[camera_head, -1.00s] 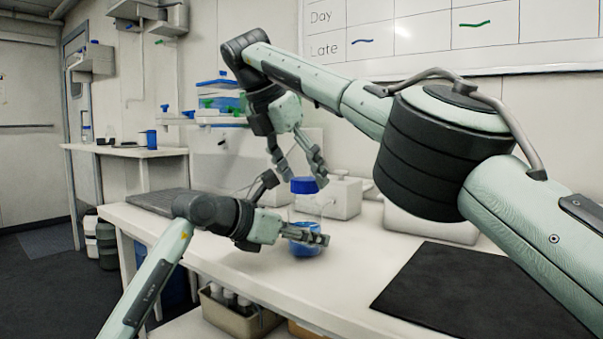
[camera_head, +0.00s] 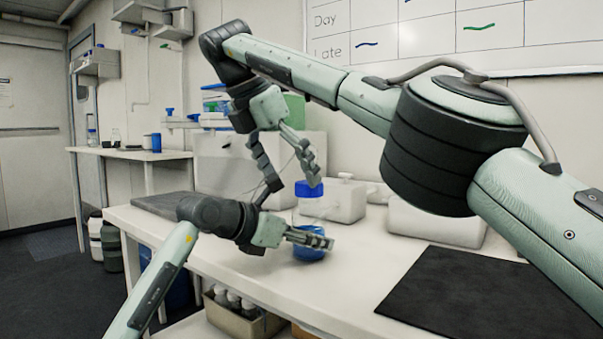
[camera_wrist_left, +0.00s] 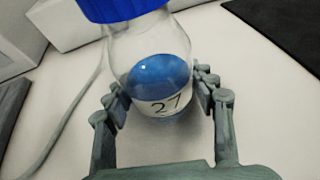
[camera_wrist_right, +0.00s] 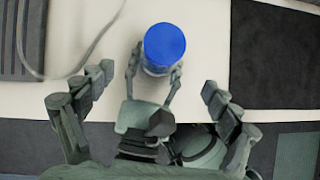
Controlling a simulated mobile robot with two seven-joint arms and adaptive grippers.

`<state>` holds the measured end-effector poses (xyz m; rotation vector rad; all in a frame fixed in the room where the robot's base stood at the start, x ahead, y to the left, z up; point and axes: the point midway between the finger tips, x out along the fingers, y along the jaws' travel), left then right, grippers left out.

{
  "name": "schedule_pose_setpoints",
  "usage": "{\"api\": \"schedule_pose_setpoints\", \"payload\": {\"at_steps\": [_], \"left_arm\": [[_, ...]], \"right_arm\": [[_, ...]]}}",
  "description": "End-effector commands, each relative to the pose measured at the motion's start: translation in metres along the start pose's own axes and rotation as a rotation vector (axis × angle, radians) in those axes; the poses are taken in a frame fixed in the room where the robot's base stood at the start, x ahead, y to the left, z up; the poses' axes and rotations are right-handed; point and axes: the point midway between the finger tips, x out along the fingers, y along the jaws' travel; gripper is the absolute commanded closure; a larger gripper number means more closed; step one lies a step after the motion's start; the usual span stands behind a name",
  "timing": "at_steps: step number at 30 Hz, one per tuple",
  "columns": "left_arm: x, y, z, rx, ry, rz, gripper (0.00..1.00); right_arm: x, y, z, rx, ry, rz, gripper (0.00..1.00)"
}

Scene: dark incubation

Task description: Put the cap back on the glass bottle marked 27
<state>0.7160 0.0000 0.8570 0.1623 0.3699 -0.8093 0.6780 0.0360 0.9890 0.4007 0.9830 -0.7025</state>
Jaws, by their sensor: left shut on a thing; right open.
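The glass bottle marked 27 (camera_wrist_left: 150,52) stands upright on the bench with blue liquid in its lower part; the head view shows it too (camera_head: 309,256). The blue cap (camera_head: 309,188) sits on top of its neck; I cannot tell how tight it is. The cap also shows in the left wrist view (camera_wrist_left: 122,8) and the right wrist view (camera_wrist_right: 164,46). My left gripper (camera_head: 322,241) is shut around the bottle's lower body, a finger on each side of the label. My right gripper (camera_head: 295,184) is open and empty, its fingertips close to the cap.
A dark mat (camera_head: 470,300) lies on the bench at right, and a grey ribbed pad (camera_head: 165,205) at left. White boxes (camera_head: 345,200) stand behind the bottle. A thin cable or tube (camera_wrist_left: 70,112) runs beside it. The bench front (camera_head: 240,270) is clear.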

Motion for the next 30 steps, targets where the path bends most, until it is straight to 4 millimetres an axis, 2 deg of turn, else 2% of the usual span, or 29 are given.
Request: {"api": "schedule_pose_setpoints", "payload": {"at_steps": [3, 9, 15, 24, 25, 30], "left_arm": [[0.000, 0.000, -0.001, 0.000, 0.001, 0.000, 1.00], [0.000, 0.000, -0.001, 0.000, 0.001, 0.000, 1.00], [0.000, 0.000, -0.001, 0.000, 0.001, 0.000, 1.00], [0.000, 0.000, -0.001, 0.000, 0.001, 0.000, 1.00], [0.000, 0.000, -0.001, 0.000, 0.001, 0.000, 0.42], [0.000, 0.000, -0.001, 0.000, 0.001, 0.000, 0.21]], "right_arm": [[-0.015, 0.001, -0.024, -0.005, -0.003, 0.002, 0.10], [-0.033, 0.001, -0.056, -0.003, -0.003, 0.002, 0.10], [-0.041, 0.000, -0.070, -0.001, -0.001, 0.000, 0.10], [-0.042, 0.000, -0.071, -0.001, -0.001, 0.000, 0.10], [-0.042, 0.000, -0.071, -0.001, -0.001, 0.000, 0.10], [-0.042, 0.000, -0.071, -0.001, -0.001, 0.000, 0.10]]}}
